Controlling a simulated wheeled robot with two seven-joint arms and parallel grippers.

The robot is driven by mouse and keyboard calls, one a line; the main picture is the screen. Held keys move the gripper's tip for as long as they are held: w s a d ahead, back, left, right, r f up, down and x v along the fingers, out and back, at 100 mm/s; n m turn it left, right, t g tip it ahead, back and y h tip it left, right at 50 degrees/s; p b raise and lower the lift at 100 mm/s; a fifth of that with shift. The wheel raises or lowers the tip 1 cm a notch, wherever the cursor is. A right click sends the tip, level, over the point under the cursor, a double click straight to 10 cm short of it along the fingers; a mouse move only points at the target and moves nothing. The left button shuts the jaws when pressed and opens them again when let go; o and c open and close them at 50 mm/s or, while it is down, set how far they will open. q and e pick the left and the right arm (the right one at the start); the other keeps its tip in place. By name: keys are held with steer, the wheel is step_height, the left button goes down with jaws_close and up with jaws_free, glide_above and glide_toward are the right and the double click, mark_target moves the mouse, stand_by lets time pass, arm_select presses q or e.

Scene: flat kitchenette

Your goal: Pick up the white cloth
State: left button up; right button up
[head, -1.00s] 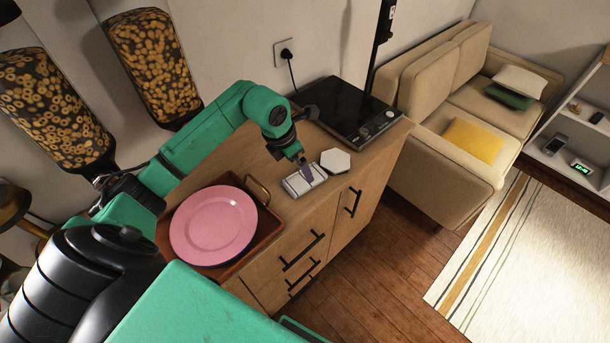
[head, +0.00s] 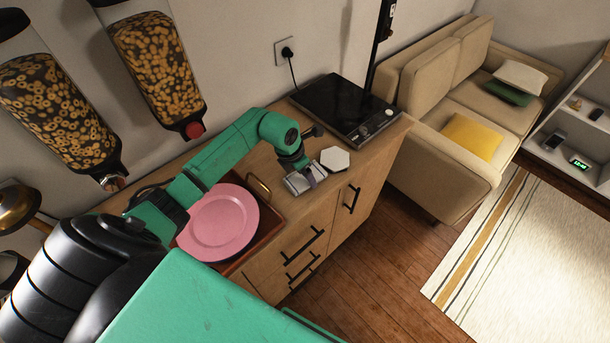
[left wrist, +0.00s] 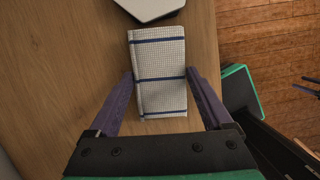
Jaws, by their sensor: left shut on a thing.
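The white cloth (head: 291,186) is a folded rectangle on the wooden counter, between the tray and the white hexagonal item. In the left wrist view the cloth (left wrist: 160,75) is pale with a fine grid and dark blue stripes. My left gripper (head: 308,178) reaches down onto it. In the left wrist view the purple fingers of that gripper (left wrist: 159,76) are shut on the cloth, one against each long side. The cloth looks level with the counter; any gap beneath it cannot be told. The head view hides part of it behind the gripper. My right gripper is not in view.
A white hexagonal item (head: 335,159) lies just beyond the cloth. A black cooktop (head: 343,104) is behind it. A pink plate (head: 222,222) sits on a brown tray (head: 270,232) to the left. The counter's front edge is close to the cloth.

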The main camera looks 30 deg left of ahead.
arm_select(q)
steer(key=shift+r, duration=0.1)
steer(key=shift+r, duration=0.25)
step_height(320, 180, up, 19)
steer(key=b, duration=0.4)
steer(key=shift+r, duration=0.2)
